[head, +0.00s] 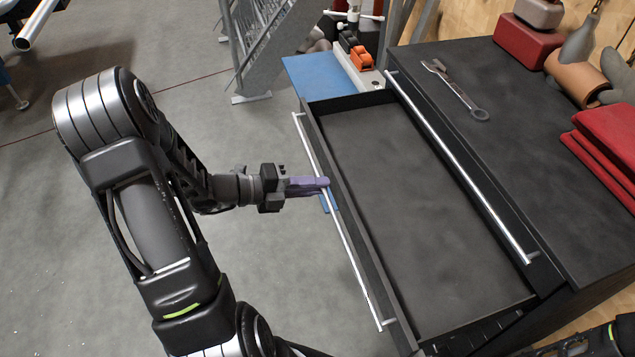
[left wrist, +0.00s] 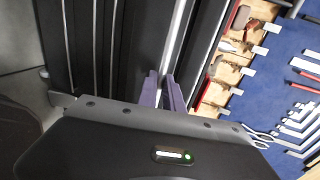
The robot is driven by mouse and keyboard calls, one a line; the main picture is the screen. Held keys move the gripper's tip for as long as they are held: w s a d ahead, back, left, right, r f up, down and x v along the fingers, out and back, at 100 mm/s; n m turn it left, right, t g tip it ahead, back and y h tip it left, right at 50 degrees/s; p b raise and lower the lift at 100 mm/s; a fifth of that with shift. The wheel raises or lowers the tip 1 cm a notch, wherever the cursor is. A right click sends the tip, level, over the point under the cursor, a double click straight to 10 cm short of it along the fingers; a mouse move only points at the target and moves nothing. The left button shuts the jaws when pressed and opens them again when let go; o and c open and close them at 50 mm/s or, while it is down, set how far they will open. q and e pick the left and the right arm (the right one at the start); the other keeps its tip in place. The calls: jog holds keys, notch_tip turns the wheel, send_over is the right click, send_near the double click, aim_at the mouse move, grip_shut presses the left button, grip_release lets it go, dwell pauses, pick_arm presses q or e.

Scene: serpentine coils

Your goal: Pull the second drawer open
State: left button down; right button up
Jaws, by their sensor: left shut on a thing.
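A dark tool cabinet has one drawer (head: 420,210) standing well out, below a closed top drawer with its own long silver handle (head: 462,168). The open drawer appears empty, with a bare grey floor. Its long silver bar handle (head: 350,248) runs along the outer front. My left gripper (head: 322,187), with purple fingers, is shut on this handle around its middle. In the left wrist view the purple fingers (left wrist: 163,92) lie on either side of a silver bar (left wrist: 176,50). My right gripper is not in view; only part of my right arm shows at the lower right.
A blue surface (head: 312,77) and a metal stair frame (head: 262,45) stand beyond. The grey floor left of the drawer is mostly clear.

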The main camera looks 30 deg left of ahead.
pick_arm(q)
jog(key=c, duration=1.5)
grip_release()
jog(key=shift+a, duration=0.1)
jog(key=v, duration=0.7)
jog(key=shift+s, duration=0.25)
jog(key=shift+a, duration=0.15)
